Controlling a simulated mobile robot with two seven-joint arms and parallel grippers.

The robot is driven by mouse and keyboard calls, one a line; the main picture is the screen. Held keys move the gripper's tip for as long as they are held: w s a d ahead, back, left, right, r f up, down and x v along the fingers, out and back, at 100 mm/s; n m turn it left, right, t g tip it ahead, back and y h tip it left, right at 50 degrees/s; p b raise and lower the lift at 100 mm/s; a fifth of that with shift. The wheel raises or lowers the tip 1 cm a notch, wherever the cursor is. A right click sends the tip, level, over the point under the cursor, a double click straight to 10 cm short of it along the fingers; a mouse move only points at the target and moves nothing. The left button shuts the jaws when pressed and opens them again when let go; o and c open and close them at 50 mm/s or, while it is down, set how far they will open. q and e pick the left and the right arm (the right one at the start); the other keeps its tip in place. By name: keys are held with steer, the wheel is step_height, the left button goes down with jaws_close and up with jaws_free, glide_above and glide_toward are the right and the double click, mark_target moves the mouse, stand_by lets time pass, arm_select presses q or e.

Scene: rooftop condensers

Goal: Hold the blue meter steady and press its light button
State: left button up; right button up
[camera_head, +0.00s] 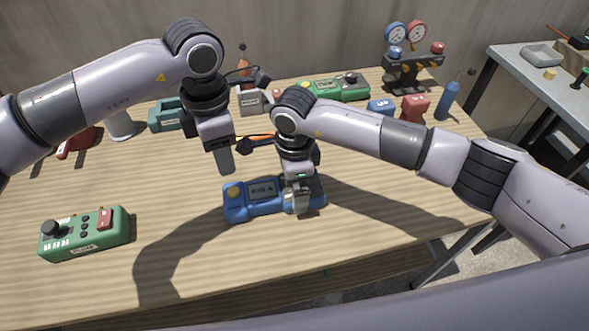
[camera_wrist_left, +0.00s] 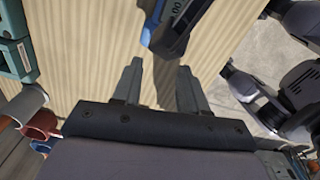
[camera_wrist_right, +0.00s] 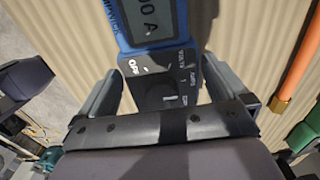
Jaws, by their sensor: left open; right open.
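My left gripper (camera_head: 224,164) is open and empty, above and behind the meter's left end. The left wrist view shows the meter (camera_wrist_left: 177,28) beyond its fingers (camera_wrist_left: 160,78).
A green control box (camera_head: 85,236) stands at the front left. Behind are a teal box (camera_head: 165,115), a green meter (camera_head: 335,88), a gauge manifold (camera_head: 412,62), a red block (camera_head: 413,108) and a blue bottle (camera_head: 447,101). The table front is clear.

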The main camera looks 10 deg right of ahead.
steer(key=shift+f, duration=1.1)
steer(key=c, duration=1)
arm_select(q)
jaws_close()
arm_select(e)
steer(key=shift+r, duration=0.1)
